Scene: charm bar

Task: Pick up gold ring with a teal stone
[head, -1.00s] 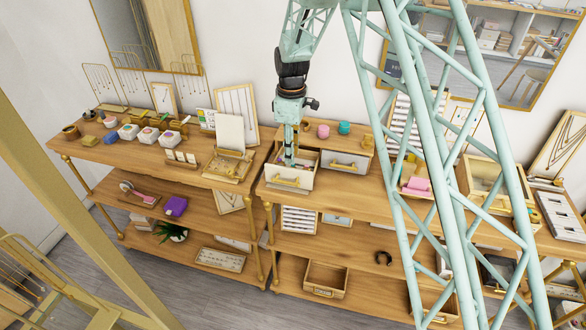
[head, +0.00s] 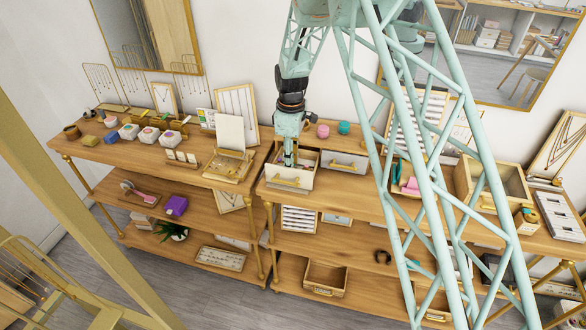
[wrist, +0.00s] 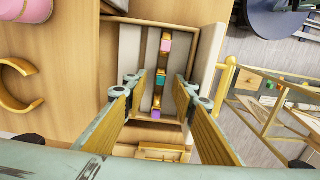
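The gold ring with a teal stone (wrist: 160,78) lies in the open drawer, in the middle of a row of three gold rings. A pink-stoned ring (wrist: 166,45) is above it in the wrist view and a purple-stoned ring (wrist: 155,113) below it. My gripper (wrist: 160,88) is open and points down into the drawer, one finger on each side of the row, with nothing held. In the head view my gripper (head: 289,158) is over the white-fronted drawer (head: 288,180), and the rings are too small or hidden to tell apart there.
A pink round item (head: 323,131) and a teal one (head: 344,128) stand on the cabinet behind. A closed drawer (head: 345,163) is just to the right.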

